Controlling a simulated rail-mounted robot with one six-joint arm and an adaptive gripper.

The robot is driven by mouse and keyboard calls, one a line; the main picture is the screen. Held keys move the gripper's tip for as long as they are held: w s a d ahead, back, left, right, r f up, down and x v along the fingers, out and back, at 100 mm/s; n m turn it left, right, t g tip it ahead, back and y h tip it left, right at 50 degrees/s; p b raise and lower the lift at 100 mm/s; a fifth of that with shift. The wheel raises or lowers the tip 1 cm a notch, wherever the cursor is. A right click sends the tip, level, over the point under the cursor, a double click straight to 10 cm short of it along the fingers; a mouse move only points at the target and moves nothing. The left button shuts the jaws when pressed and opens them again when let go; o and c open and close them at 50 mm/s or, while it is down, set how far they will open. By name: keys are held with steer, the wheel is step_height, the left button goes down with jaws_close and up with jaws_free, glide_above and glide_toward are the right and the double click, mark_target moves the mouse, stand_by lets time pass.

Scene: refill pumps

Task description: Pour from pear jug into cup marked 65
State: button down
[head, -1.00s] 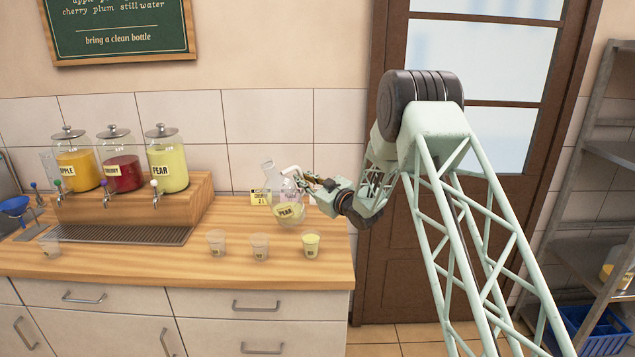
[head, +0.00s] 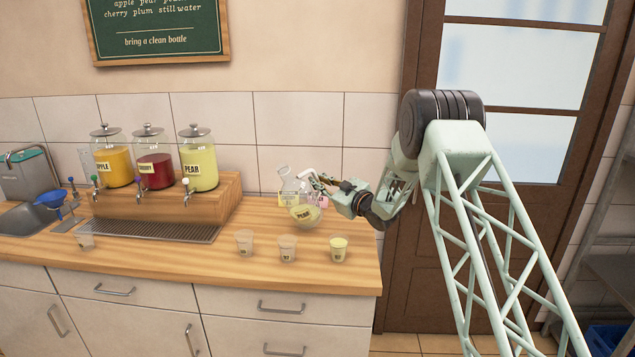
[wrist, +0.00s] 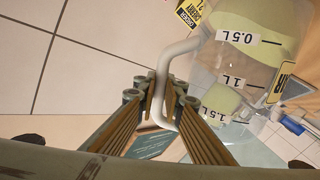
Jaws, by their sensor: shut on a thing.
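The pear jug (head: 305,214), clear with a "PEAR" label and pale yellow-green liquid, is off to the back of the cups and looks tilted. My gripper (head: 324,182) is shut on its white handle; the handle (wrist: 163,85) runs between the fingers in the wrist view, beside the jug's 0.5 L to 1.5 L marks. Three small cups stand in a row at the counter's front: a left cup (head: 244,243), a middle cup (head: 287,248) and a right cup (head: 338,249). The right one holds yellow-green liquid; the others look empty. Their markings are too small to read.
Several dispensers, including the pear one (head: 199,164), stand on a wooden block to the left over a drip tray (head: 165,231). Another small cup (head: 86,240) stands at far left.

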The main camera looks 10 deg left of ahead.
mark_target(292, 189)
steer(key=shift+a+r, duration=0.1)
steer(key=shift+s+a+r+n+b, duration=0.35)
steer(key=shift+s+a+n+b, duration=0.15)
steer(key=shift+n, duration=0.55)
steer(key=shift+s+a+r+n+b, duration=0.4)
steer(key=shift+s+a+n, duration=0.2)
steer(key=shift+n, duration=0.4)
steer(key=shift+s+a+r+n+b, duration=0.4)
steer(key=shift+s+a+n, duration=0.15)
steer(key=shift+n, duration=0.5)
steer(key=shift+s+a+f+n+b, duration=0.25)
steer(key=shift+s+a+n+b, duration=0.2)
steer(key=shift+s+a+n, duration=0.45)
steer(key=shift+s+a+f+n+b, duration=0.4)
steer(key=shift+s+a+n, duration=0.3)
steer(key=shift+s+a, duration=0.35)
steer(key=shift+s+a+f+n+b, duration=0.15)
steer(key=shift+s+a+n+b, duration=0.35)
steer(key=shift+s+a+n, duration=0.4)
steer(key=shift+s+a+b, duration=0.2)
steer(key=shift+s+b, duration=0.05)
steer(key=shift+b, duration=0.55)
steer(key=shift+b, duration=0.65)
steer(key=shift+r, duration=0.1)
